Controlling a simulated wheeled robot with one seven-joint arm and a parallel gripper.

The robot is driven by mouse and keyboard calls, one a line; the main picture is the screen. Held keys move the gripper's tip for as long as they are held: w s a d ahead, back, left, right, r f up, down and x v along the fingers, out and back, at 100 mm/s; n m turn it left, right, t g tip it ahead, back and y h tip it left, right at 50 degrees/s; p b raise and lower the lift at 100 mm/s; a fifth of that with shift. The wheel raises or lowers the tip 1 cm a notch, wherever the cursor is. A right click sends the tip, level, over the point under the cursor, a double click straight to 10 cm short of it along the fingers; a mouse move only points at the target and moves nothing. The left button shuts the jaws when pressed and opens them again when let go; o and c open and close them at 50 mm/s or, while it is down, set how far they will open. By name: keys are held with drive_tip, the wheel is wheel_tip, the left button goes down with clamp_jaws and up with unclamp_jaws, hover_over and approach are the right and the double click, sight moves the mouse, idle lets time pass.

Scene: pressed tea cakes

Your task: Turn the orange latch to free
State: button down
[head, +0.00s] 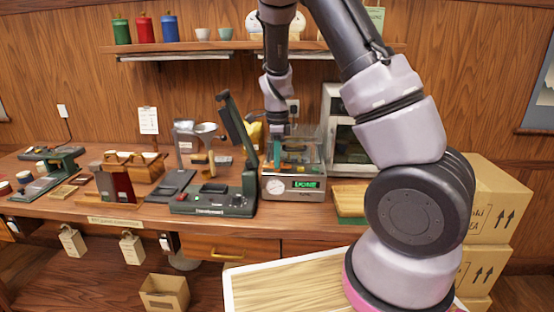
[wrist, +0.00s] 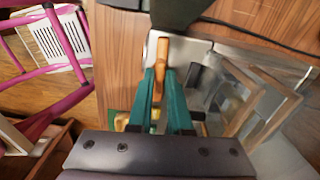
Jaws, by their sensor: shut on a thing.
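The orange latch (wrist: 163,52) shows in the wrist view as a short upright bar between my fingertips. My gripper (wrist: 160,78) has teal fingers closed on both sides of it. In the head view my gripper (head: 285,150) reaches down to a small metal machine (head: 293,194) with clear walls, a round dial and a green display reading DONE. The latch is too small and too covered in the head view for its angle to be told.
A dark green press (head: 213,203) with a raised arm stands just left of the machine. A glass-fronted steel cabinet (head: 341,140) stands behind it to the right. Cardboard boxes (head: 489,210) are stacked at far right.

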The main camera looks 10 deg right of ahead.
drive_tip(key=shift+m, duration=0.6)
drive_tip(key=c, duration=0.9)
unclamp_jaws()
wheel_tip(320, 180, up, 11)
drive_tip(key=shift+f, duration=0.1)
